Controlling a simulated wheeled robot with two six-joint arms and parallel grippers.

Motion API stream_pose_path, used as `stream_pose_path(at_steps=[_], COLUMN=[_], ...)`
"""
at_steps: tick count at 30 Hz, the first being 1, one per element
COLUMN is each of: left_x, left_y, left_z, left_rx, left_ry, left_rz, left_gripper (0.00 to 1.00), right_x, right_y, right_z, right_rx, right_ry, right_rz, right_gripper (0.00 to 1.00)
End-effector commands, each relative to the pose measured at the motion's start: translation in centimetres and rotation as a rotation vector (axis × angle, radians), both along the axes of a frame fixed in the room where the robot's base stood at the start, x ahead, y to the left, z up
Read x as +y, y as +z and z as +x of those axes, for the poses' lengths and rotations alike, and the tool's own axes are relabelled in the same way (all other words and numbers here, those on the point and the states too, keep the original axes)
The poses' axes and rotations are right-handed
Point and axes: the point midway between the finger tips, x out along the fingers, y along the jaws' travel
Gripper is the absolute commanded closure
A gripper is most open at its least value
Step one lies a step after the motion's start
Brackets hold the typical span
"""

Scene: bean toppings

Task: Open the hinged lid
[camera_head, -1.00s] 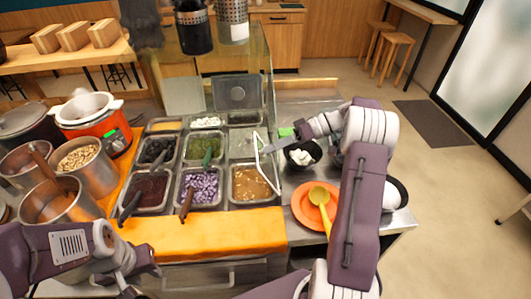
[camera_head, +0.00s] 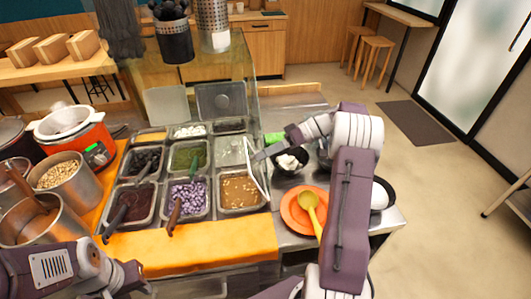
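The topping station has a raised grey hinged lid (camera_head: 221,100) at the back, standing upright. A paler raised lid (camera_head: 166,104) stands beside it on the left. A flat, see-through cover (camera_head: 231,151) lies over a compartment behind the brown topping bin (camera_head: 240,190). My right gripper (camera_head: 257,156) is at the right edge of this flat cover. A thin white bent bar runs down from there beside the brown bin; I cannot tell contact or finger opening. My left gripper (camera_head: 128,280) is low at the left, in front of the counter, its fingers unclear.
Open bins of purple, green and dark toppings with spoons fill the left side. An orange plate (camera_head: 305,211) with a yellow ladle (camera_head: 311,207) and a dark bowl of white pieces (camera_head: 290,162) sit right. Steel pots (camera_head: 69,172) and an orange cooker (camera_head: 85,135) stand left.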

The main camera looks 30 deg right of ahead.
Motion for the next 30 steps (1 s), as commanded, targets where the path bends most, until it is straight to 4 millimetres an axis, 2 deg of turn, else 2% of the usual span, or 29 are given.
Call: stream_pose_path(at_steps=[7, 15, 19, 30], left_x=[0.0, 0.0, 0.0, 0.0], left_y=[0.0, 0.0, 0.3, 0.3], left_z=[0.0, 0.0, 0.0, 0.0], left_rx=[0.000, 0.000, 0.000, 0.000], left_ry=[0.000, 0.000, 0.000, 0.000], left_rz=[0.000, 0.000, 0.000, 0.000], left_gripper=[0.64, 0.64, 0.64, 0.64], right_x=[-0.5, -5.6, -7.2, -7.9], right_y=[0.4, 3.0, 3.9, 4.2], right_z=[-0.1, -1.5, -1.9, -2.2], right_rx=[-0.004, -0.004, -0.002, 0.000], right_ry=[0.000, -0.003, -0.001, 0.000], right_rz=[0.001, 0.000, 0.000, 0.002], right_gripper=[0.48, 0.48, 0.48, 0.48])
